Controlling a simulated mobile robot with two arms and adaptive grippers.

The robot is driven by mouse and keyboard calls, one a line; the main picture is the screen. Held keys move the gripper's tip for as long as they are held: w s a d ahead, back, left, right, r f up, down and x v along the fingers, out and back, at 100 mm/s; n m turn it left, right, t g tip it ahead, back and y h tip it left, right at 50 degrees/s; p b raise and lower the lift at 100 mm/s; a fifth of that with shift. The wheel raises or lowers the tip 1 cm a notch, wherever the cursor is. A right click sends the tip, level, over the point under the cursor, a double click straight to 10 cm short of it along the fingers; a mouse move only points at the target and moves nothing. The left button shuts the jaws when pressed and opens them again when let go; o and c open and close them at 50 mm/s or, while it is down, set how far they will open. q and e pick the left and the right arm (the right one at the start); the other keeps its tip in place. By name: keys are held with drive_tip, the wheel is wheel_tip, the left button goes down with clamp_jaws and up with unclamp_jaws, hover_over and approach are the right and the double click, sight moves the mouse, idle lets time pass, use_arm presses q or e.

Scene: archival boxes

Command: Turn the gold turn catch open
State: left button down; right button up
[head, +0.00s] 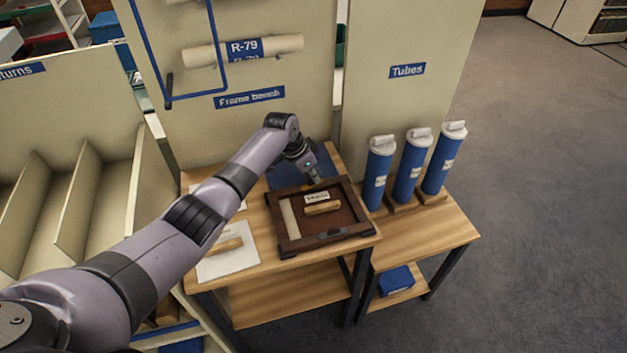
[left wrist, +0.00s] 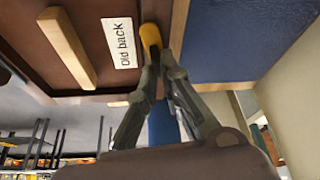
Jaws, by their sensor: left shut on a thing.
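A dark brown frame (head: 285,232) lies back side up on the bench. Its brown back panel carries a pale label (head: 317,198), a light wooden bar (head: 323,208) and a cream strip (head: 290,217). In the left wrist view the label reads "Old back" (left wrist: 119,43), with the wooden bar (left wrist: 67,47) beside it. The gold turn catch (left wrist: 150,36) sits at the panel's edge by the frame rim. My left gripper (head: 315,182) is at the frame's far edge; in the left wrist view its fingers (left wrist: 160,72) are shut on the catch. My right gripper is not in view.
A blue mat (head: 283,179) lies behind the frame. A white sheet with a wooden bar (head: 229,262) lies at its left. Several blue tubes with white caps (head: 408,170) stand on the right bench. An upright panel with a "Frame bench" sign (head: 249,97) rises behind.

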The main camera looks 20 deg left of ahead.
use_arm(q)
drive_tip(key=shift+m+g+h+b, duration=0.4)
drive_tip(key=shift+m+b, duration=0.85)
drive_tip(key=shift+m, duration=0.15)
drive_tip(key=c, duration=1.8)
unclamp_jaws()
drive_tip(key=shift+o, duration=0.2)
drive_tip(key=shift+r, duration=0.1)
drive_tip(key=v, duration=1.1)
drive_tip(key=shift+r, duration=0.4)
drive_tip(key=shift+s+a, duration=0.1)
